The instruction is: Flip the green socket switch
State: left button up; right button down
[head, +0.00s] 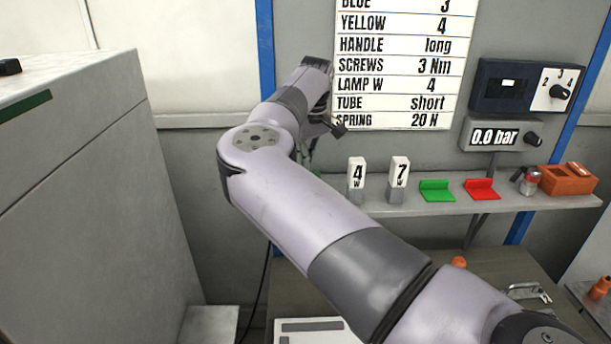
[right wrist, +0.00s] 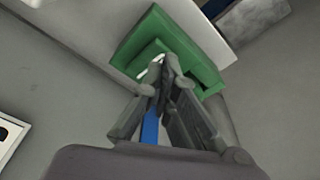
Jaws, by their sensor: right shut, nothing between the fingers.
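A green block-shaped fixture (right wrist: 150,38) on the grey wall fills the upper middle of the right wrist view. It has a smaller raised green part that my fingers partly cover; I take it for the green socket switch. My right gripper (right wrist: 163,72) is shut and empty, its fingertips in front of the raised part. Contact and the switch's position cannot be told. In the head view my right gripper (head: 322,130) is mostly hidden behind my arm, close to the wall left of the printed chart. My left gripper is not in view.
A shelf (head: 420,208) on the right holds two numbered blocks, a green piece (head: 437,190), a red piece (head: 481,190) and an orange box (head: 567,180). A pressure display (head: 493,136) hangs above it. A large grey cabinet (head: 90,200) stands on the left.

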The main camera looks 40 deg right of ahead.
jog(key=shift+f+b, duration=0.65)
jog(key=shift+f, duration=0.4)
dwell(0.4)
jog(key=shift+r+p, duration=2.5)
jog(key=shift+r, duration=1.1)
jog(key=shift+f, duration=0.1)
